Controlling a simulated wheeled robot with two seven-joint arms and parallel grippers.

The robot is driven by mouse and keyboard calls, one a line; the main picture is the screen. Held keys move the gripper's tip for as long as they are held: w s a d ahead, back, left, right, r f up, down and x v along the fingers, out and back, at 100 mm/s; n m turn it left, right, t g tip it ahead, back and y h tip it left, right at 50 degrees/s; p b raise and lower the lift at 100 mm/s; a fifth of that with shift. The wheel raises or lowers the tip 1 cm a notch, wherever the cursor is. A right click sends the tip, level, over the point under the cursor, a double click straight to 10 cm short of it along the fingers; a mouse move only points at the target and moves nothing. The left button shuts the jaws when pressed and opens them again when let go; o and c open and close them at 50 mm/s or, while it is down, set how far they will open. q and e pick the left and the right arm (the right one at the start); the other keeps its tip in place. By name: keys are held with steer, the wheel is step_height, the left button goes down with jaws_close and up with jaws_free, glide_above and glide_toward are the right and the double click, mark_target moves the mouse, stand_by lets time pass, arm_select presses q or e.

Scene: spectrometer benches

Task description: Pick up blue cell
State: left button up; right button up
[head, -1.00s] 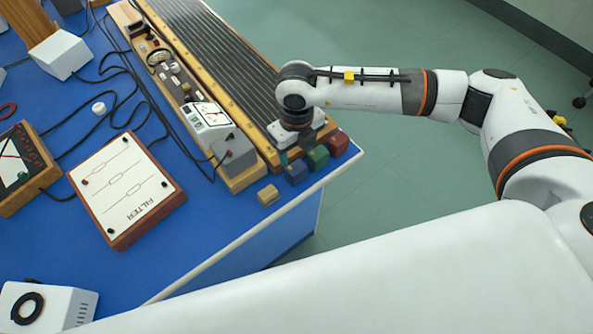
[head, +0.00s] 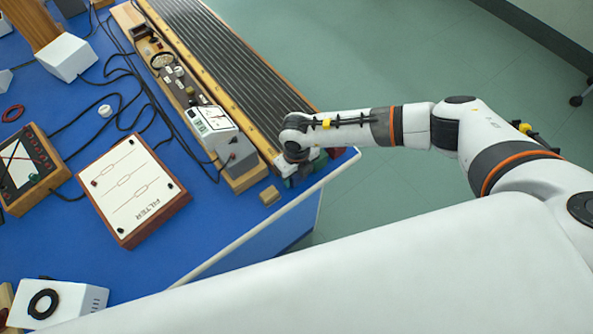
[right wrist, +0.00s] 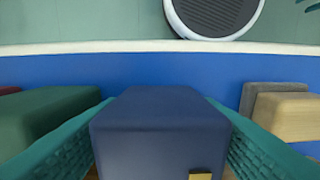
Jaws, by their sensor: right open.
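The blue cell (right wrist: 160,130) is a dark blue block with a small yellow patch, filling the middle of the right wrist view. My right gripper (right wrist: 162,104) is open, with one teal finger on each side of the blue cell; I cannot tell whether they touch it. In the head view my right gripper (head: 291,170) points down at the near end of the long ribbed bench and hides most of the blue cell. My left gripper is not in view.
A green cell (right wrist: 45,118) sits close beside the left finger. A wooden block (right wrist: 284,112) is right of the other finger. The red cell (head: 339,153) stands by the table edge. The filter board (head: 133,190) and a meter box (head: 28,168) lie left on the blue table.

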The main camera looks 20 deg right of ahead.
steer(key=c, duration=0.8)
step_height(320, 180, up, 9)
steer(key=shift+r+b, duration=0.2)
steer(key=shift+b, duration=1)
steer(key=shift+r, duration=0.7)
steer(key=shift+r+p, duration=0.65)
steer(key=shift+r, duration=0.45)
